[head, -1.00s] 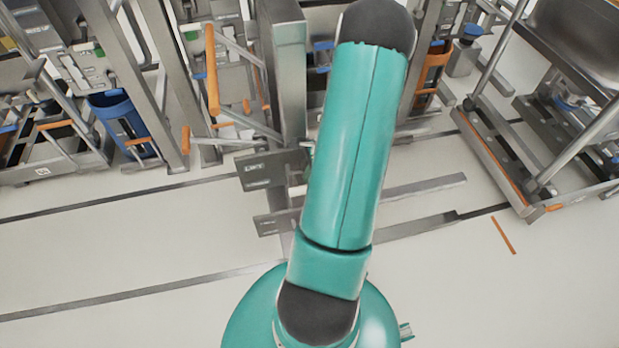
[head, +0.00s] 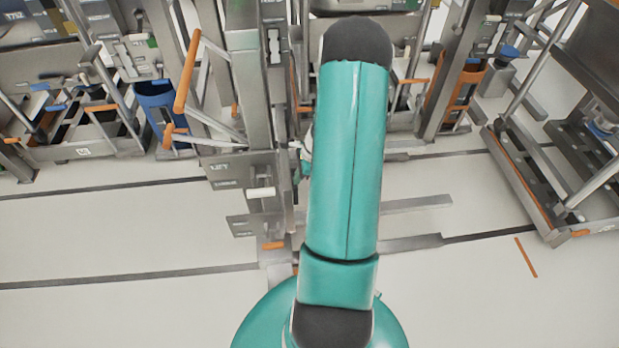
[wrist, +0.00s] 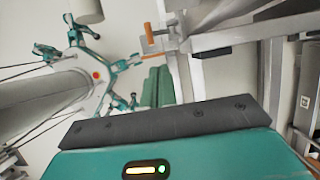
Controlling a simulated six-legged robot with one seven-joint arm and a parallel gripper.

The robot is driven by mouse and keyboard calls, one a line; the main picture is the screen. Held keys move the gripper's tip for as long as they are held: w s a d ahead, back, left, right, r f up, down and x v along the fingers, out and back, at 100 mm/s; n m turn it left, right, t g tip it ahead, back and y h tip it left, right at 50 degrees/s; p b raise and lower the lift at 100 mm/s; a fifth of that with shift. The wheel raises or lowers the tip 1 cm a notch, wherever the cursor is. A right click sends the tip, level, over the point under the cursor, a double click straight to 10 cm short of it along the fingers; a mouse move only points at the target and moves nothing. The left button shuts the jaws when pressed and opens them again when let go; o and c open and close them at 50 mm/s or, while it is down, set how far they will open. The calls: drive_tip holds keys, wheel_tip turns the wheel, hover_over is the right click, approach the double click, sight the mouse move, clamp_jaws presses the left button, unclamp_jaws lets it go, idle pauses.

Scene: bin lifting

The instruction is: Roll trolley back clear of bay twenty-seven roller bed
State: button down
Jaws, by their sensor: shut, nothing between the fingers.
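A grey metal trolley with an upright mast (head: 250,75) stands left of centre in the head view. Orange-gripped handles (head: 187,72) stick out on its left side, and a labelled plate (head: 237,170) sits low on it. My teal arm covers part of its right side. In the wrist view my gripper (wrist: 170,123) shows as a dark bolted bar on a teal housing; it is shut and empty. An orange handle end (wrist: 149,35) on a grey bar appears beyond it. I cannot tell whether the gripper touches the trolley. Which frame is the bay twenty-seven roller bed is unclear.
A wheeled metal rack (head: 540,190) stands at the right. A blue bin (head: 160,108) and shelving line the back left. Flat grey bars (head: 415,204) lie low over the floor right of my arm. The pale floor (head: 120,228) is open at front left.

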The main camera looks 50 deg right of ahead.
drive_tip(key=w+a, duration=2.8)
